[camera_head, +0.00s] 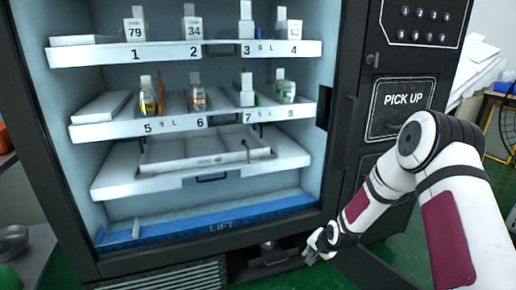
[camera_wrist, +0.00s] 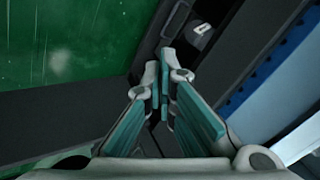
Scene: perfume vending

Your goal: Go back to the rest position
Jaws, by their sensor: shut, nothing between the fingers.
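My gripper (camera_head: 314,258) is low in front of the vending machine's bottom edge in the head view, just right of centre. In the wrist view my gripper (camera_wrist: 161,95) shows its two teal-lined fingers meeting at the tips, with nothing between them. The vending machine (camera_head: 345,125) stands open-fronted ahead of me. Its blue lift bar (camera_head: 210,229) runs along the bottom of the cabinet, above and left of my gripper. The bar also shows at the right in the wrist view (camera_wrist: 285,75).
The upper shelf (camera_head: 230,50) and lower shelf (camera_head: 215,121) hold several perfume bottles. A tray (camera_head: 190,180) sits below them. A dark panel (camera_head: 375,270) juts out low near my arm. The pick up panel (camera_head: 400,106) is at the right. Green floor (camera_head: 395,225) shows at lower right.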

